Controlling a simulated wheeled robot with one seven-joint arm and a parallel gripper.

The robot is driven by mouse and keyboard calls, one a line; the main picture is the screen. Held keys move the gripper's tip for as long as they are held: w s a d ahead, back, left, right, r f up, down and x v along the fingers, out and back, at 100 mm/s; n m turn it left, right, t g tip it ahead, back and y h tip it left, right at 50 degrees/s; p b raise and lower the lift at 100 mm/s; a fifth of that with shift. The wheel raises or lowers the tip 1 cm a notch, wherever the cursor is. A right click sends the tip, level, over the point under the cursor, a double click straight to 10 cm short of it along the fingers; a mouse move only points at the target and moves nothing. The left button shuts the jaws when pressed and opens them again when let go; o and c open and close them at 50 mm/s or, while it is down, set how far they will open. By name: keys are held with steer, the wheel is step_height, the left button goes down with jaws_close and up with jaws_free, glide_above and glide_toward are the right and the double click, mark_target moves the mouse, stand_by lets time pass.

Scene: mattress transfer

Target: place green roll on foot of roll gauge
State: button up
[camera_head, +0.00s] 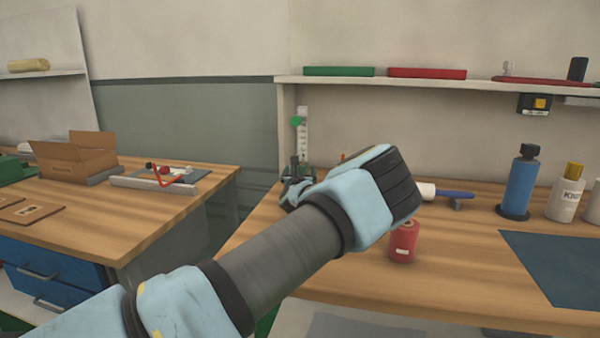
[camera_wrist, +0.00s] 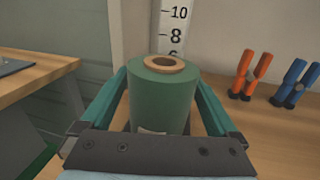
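The green roll (camera_wrist: 162,100) stands upright between the two teal fingers of my gripper (camera_wrist: 163,85) in the wrist view. The fingertips lie close against its sides, and the gripper looks shut on it. The roll has a brown core with a hole at its top. The roll gauge (camera_wrist: 174,28), a white upright scale with numbers, rises right behind the roll. In the head view the gauge (camera_head: 303,124) stands at the bench's back left, with a green marker beside its scale. Its foot is hidden by the roll and my arm, so I cannot tell whether the roll touches it.
A red roll (camera_head: 403,242) stands on the bench (camera_head: 450,270) right of my arm. Blue bottle (camera_head: 521,185) and white bottle (camera_head: 566,192) stand farther right. Orange-handled pliers (camera_wrist: 250,75) and blue-handled pliers (camera_wrist: 294,82) are right of the gauge. A shelf (camera_head: 430,84) runs above.

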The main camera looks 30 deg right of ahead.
steer(key=shift+r, duration=0.2)
steer(key=shift+s+a+f, duration=0.15)
steer(key=shift+s, duration=0.1)
steer(key=b+v, duration=0.2)
steer(key=v, duration=0.9)
steer(key=shift+s, duration=0.2)
